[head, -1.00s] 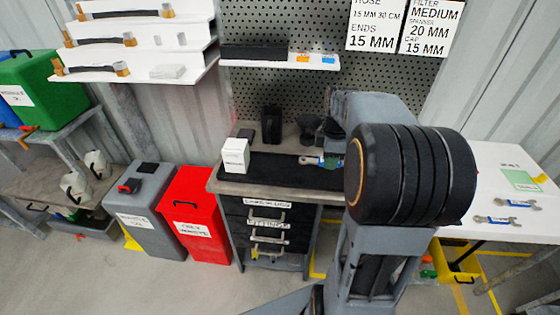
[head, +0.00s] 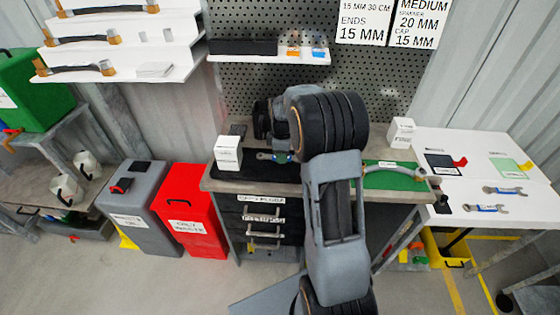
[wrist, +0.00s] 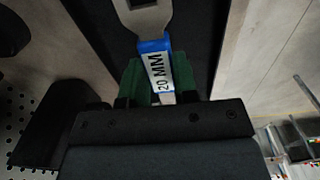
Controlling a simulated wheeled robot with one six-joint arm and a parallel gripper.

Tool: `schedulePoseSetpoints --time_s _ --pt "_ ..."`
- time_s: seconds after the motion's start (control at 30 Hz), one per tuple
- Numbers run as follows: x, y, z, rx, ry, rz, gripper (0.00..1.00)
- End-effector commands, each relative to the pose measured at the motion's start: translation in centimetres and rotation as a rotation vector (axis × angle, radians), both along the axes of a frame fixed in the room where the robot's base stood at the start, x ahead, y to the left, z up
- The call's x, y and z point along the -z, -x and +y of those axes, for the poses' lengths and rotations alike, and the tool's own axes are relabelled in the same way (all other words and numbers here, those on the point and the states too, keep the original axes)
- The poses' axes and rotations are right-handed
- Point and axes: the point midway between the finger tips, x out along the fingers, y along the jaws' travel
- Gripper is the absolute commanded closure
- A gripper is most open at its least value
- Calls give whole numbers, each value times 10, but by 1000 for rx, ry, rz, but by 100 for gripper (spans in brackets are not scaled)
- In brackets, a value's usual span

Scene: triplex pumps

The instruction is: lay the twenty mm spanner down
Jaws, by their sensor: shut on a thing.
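The 20 mm spanner (wrist: 155,65) has a blue band lettered 20 MM and sits between the green finger pads of my gripper (wrist: 160,85) in the wrist view. My gripper is shut on it. In the head view the spanner's grey end (head: 265,156) points left over the black mat (head: 250,170) on the workbench, right of a white box. My gripper (head: 281,157) is mostly hidden there behind my arm. I cannot tell whether the spanner touches the mat.
The white box (head: 229,152) stands at the bench's left end. A hose (head: 393,167) lies on a green mat at its right. Two other spanners (head: 503,190) (head: 487,208) lie on the white table (head: 455,213). A perforated board (head: 240,90) stands behind.

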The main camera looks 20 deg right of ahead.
Motion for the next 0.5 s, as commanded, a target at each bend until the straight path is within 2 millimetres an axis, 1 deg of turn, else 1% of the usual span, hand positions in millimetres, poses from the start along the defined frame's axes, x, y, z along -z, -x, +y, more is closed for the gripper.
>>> schedulePoseSetpoints --time_s 0.17,0.2,0.4,0.5 --pt "8 -6 4 -1 0 1 100" --pt "12 -8 5 -1 -1 2 100" --pt "38 -7 5 -1 0 2 100" --pt "41 -7 5 -1 0 -1 100"
